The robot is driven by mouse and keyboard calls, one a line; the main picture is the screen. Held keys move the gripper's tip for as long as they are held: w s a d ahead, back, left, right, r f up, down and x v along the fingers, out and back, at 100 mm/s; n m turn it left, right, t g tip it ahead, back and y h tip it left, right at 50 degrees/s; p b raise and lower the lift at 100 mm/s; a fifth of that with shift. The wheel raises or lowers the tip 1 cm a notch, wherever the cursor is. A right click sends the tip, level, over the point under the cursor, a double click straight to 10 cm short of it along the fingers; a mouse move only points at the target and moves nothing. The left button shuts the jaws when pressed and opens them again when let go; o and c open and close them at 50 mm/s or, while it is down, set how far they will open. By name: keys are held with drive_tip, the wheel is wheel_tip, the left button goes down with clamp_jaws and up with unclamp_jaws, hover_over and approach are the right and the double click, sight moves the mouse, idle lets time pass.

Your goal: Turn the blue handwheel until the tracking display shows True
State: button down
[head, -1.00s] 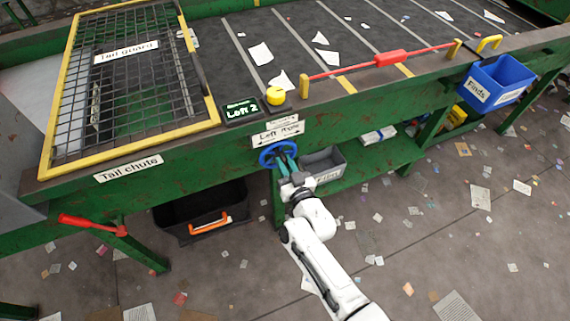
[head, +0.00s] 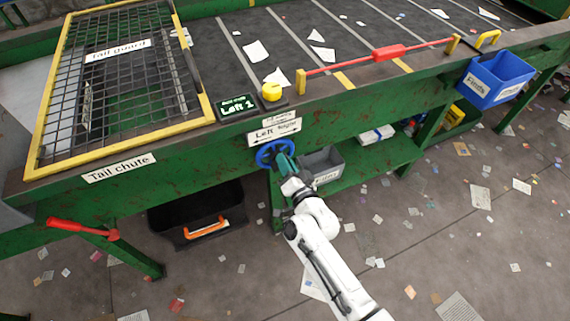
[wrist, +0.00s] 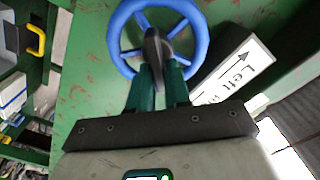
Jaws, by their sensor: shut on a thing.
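The blue handwheel (head: 274,153) is mounted on the green side of the belt frame, under a sign with arrows whose visible word is "Left" (head: 275,130). In the wrist view the wheel (wrist: 200,38) shows its blue rim, spokes and a dark knob or handle (wrist: 155,48) at its lower middle. My gripper (wrist: 158,75) is shut on this dark handle, its teal fingers on either side. In the head view my gripper (head: 285,165) covers part of the wheel. The tracking display (head: 238,107) on the frame's top edge reads "Left 1".
A yellow button (head: 271,91) sits beside the display. A grey bin (head: 322,166) stands on the shelf right of the wheel, close to my gripper. A black crate (head: 170,222) is below left. A red lever (head: 80,228) sticks out at lower left.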

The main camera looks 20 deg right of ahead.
drive_tip(key=shift+f+m, duration=0.15)
drive_tip(key=shift+m, duration=0.25)
drive_tip(key=c, duration=1.2)
unclamp_jaws()
drive_tip(key=shift+o, duration=0.2)
drive_tip(key=s+p, duration=0.2)
drive_tip(key=s, duration=0.8)
drive_tip(key=shift+s, duration=0.4)
